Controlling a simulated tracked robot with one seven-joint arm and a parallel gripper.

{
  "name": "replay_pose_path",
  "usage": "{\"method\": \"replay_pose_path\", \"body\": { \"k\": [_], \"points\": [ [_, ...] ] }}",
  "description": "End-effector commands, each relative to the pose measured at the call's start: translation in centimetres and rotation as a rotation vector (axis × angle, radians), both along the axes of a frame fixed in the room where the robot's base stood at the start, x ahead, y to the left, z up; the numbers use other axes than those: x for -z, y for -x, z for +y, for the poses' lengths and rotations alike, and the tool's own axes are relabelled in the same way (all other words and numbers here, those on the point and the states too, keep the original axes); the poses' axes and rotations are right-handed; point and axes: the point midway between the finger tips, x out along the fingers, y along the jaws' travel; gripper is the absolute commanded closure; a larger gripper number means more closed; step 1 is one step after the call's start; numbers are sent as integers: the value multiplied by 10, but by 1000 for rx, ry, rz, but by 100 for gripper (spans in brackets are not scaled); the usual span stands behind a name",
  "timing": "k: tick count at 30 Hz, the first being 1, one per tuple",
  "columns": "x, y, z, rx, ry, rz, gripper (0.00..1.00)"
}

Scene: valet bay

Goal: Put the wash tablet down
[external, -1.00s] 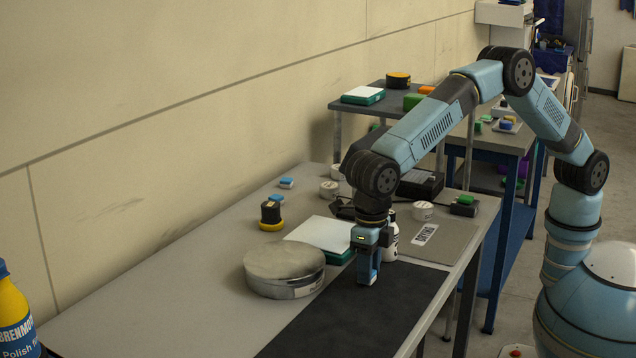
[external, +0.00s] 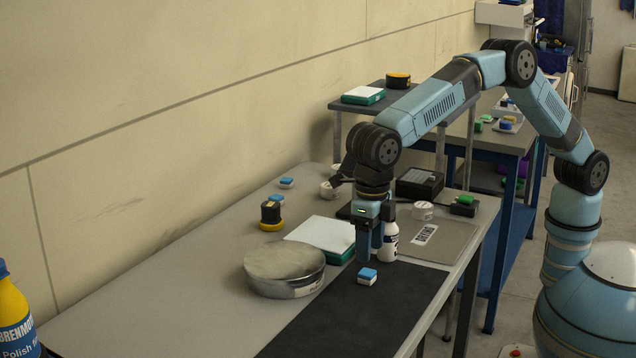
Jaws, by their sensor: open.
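The wash tablet (external: 367,276), a small block with a blue top and white base, lies on the black mat (external: 350,313) on the bench. My gripper (external: 369,258) is open and empty. A second blue and white block (external: 286,183) lies farther back on the bench near the wall.
A round metal tin (external: 284,270) and a white-topped green box (external: 322,236) stand left of my gripper. A white bottle (external: 388,241) stands close to its right. A black and yellow item (external: 271,216) sits farther left. The mat's front part is clear.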

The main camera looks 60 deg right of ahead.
Motion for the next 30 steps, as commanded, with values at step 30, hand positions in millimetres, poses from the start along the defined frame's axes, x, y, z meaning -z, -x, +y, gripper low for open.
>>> {"method": "replay_pose_path", "body": {
  "k": [30],
  "points": [
    [-100,-30,-50,184,-22,-26,41]
  ]
}}
